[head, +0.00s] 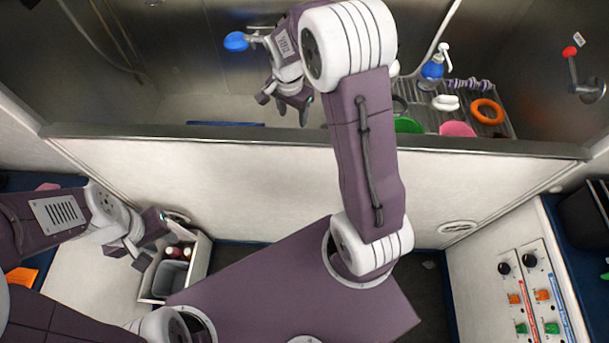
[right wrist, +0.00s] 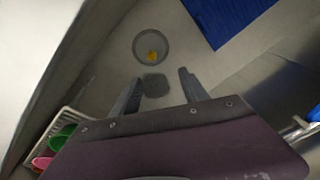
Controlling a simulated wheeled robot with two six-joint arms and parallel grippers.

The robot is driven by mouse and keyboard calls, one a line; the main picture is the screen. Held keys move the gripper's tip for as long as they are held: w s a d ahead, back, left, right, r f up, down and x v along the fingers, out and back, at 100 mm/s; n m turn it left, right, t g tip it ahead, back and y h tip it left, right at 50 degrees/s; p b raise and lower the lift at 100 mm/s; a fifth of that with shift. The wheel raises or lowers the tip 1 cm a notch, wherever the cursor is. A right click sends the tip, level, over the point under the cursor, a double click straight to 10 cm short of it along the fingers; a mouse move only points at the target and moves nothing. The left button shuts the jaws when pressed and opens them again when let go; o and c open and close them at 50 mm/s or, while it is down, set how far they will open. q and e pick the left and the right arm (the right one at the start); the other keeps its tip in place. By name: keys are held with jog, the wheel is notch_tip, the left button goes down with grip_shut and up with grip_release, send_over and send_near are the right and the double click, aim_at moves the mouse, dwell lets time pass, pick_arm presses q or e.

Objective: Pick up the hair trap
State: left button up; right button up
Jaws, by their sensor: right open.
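In the right wrist view a dark grey rounded piece (right wrist: 156,84) lies on the pale tub floor between my finger lines. Beside it is a round grey ring (right wrist: 137,45) with a small yellow thing (right wrist: 152,56) inside. I cannot tell for sure which of these is the hair trap; neither shows clearly in the head view. My right gripper (right wrist: 160,75) is open and empty above the tub floor, pointing down; it also shows in the head view (head: 283,108). My left gripper (head: 149,241) is at the lower left, outside the tub, with its fingers apart and empty.
The tub's front wall (head: 260,165) stands under my right arm. A blue mat (right wrist: 228,15) lies in the tub. A rack at right holds an orange ring (head: 487,111) and a blue spray bottle (head: 433,69). An open drawer (head: 200,262) with bottles is near my left gripper.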

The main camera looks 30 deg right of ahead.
jog(key=shift+m+g, duration=0.3)
jog(key=shift+g, duration=0.2)
jog(key=d+f+b, duration=0.1)
jog(key=f+b, duration=0.1)
jog(key=f, duration=0.3)
jog(key=w+d+f+b, duration=0.1)
jog(key=f+b, duration=0.1)
jog(key=f, duration=0.3)
jog(key=d+f+b, duration=0.1)
jog(key=f+b, duration=0.2)
jog(key=f, duration=0.3)
jog(key=shift+w+d+f, duration=0.1)
jog(key=shift+w+d, duration=0.05)
jog(key=shift+d+f, duration=0.15)
jog(key=shift+f, duration=0.1)
jog(key=shift+s+r, duration=0.2)
jog(key=shift+s, duration=0.1)
jog(key=f+b, duration=0.1)
jog(key=f, duration=0.2)
jog(key=f+b, duration=0.1)
jog(key=f, duration=0.5)
jog(key=shift+w+d+b, duration=0.25)
jog(key=shift+d+b, duration=0.1)
jog(key=shift+b, duration=0.05)
pick_arm(q)
notch_tip(320, 180, down, 14)
jog(key=shift+r, duration=0.2)
